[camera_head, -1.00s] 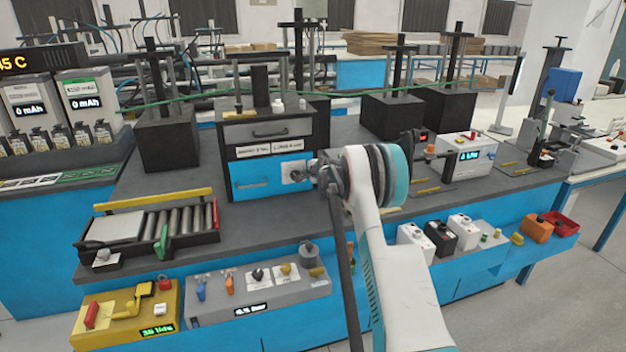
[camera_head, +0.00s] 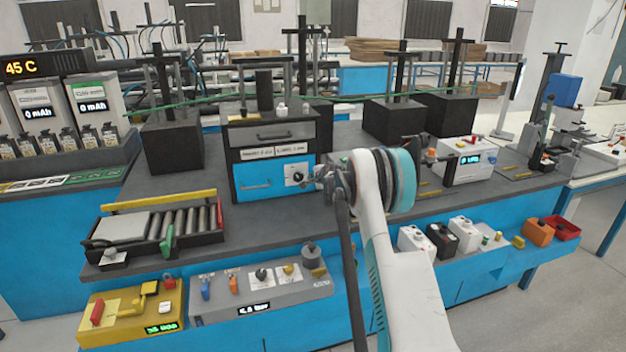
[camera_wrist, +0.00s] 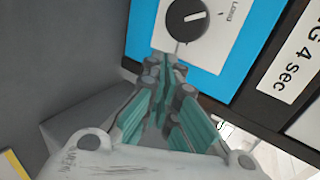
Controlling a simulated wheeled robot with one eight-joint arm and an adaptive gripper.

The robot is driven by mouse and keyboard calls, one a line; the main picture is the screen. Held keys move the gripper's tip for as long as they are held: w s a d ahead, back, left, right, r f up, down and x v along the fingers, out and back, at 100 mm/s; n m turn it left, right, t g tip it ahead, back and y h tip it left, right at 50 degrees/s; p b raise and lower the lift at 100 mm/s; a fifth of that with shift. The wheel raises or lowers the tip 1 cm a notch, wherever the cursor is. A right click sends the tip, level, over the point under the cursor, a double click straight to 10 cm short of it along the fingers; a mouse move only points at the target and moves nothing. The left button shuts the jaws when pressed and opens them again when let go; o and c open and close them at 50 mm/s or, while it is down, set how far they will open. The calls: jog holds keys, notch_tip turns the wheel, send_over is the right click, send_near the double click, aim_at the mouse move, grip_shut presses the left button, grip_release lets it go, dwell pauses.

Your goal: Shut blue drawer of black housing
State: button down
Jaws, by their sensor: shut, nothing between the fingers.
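The black housing (camera_head: 323,132) stands on the grey bench with a grey upper drawer (camera_head: 272,134). Below it is the blue drawer (camera_head: 262,193), with a bar handle and a white plate bearing a black knob (camera_head: 297,176). The drawer front looks about level with the housing; a small gap cannot be told. My gripper (camera_head: 311,181) is at the drawer's right end, partly hidden by my own wrist. In the wrist view my gripper (camera_wrist: 165,62) is shut and empty, its tips over the lower edge of the knob plate beside the blue front (camera_wrist: 140,35). Contact cannot be told.
A roller tray (camera_head: 160,245) lies left on the bench. Black block stands (camera_head: 172,148) are behind left and right of the housing. A white box with a display (camera_head: 467,165) stands to the right. The bench between tray and housing is clear.

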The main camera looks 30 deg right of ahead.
jog(key=p+v, duration=0.2)
jog(key=v, duration=0.6)
jog(key=s+a+r+n+g+y, duration=0.1)
jog(key=s+a+r+n, duration=0.3)
jog(key=s+a+r, duration=0.45)
jog(key=s+a+r+n+y, duration=0.1)
jog(key=s+a+r+n, duration=0.3)
jog(key=a, duration=0.8)
jog(key=s+a+r+n+g+y, duration=0.1)
jog(key=s+a+r+n, duration=0.2)
jog(key=s+a+r, duration=0.45)
jog(key=s+a+f+n+g, duration=0.15)
jog(key=s+a+n, duration=0.35)
jog(key=s+a, duration=0.9)
jog(key=s+f+n, duration=0.2)
jog(key=s, duration=0.6)
jog(key=s+d+f+n+g, duration=0.1)
jog(key=s+f+n, duration=0.2)
jog(key=s, duration=0.5)
jog(key=shift+d+f+p, duration=0.15)
jog(key=shift+d+p, duration=0.1)
jog(key=shift+p, duration=0.1)
